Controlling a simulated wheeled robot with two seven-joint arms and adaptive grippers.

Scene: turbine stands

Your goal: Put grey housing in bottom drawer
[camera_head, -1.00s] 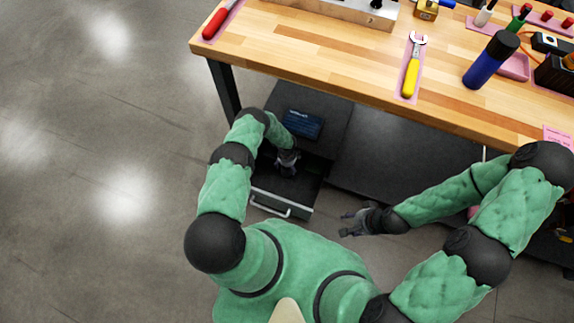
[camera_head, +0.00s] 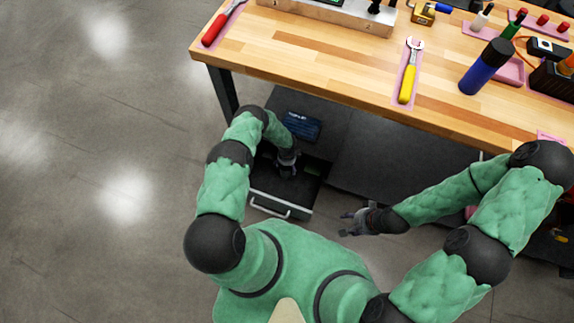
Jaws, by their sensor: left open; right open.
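An open drawer (camera_head: 302,194) with a silver handle (camera_head: 269,209) sticks out low under the workbench. My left gripper (camera_head: 287,171) is open and reaches down into or just over this drawer. A small dark part with a faint greenish look (camera_head: 313,170) lies in the drawer to the right of the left gripper; I cannot tell whether it is the grey housing. My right gripper (camera_head: 350,222) is open and empty, to the right of the drawer and apart from it.
The wooden workbench (camera_head: 330,62) overhangs the drawer, with a black leg (camera_head: 223,92) at its left. A blue box (camera_head: 301,125) lies on the dark surface behind the drawer. A yellow wrench (camera_head: 408,78) and a blue bottle (camera_head: 482,72) are on the bench. The floor at left is clear.

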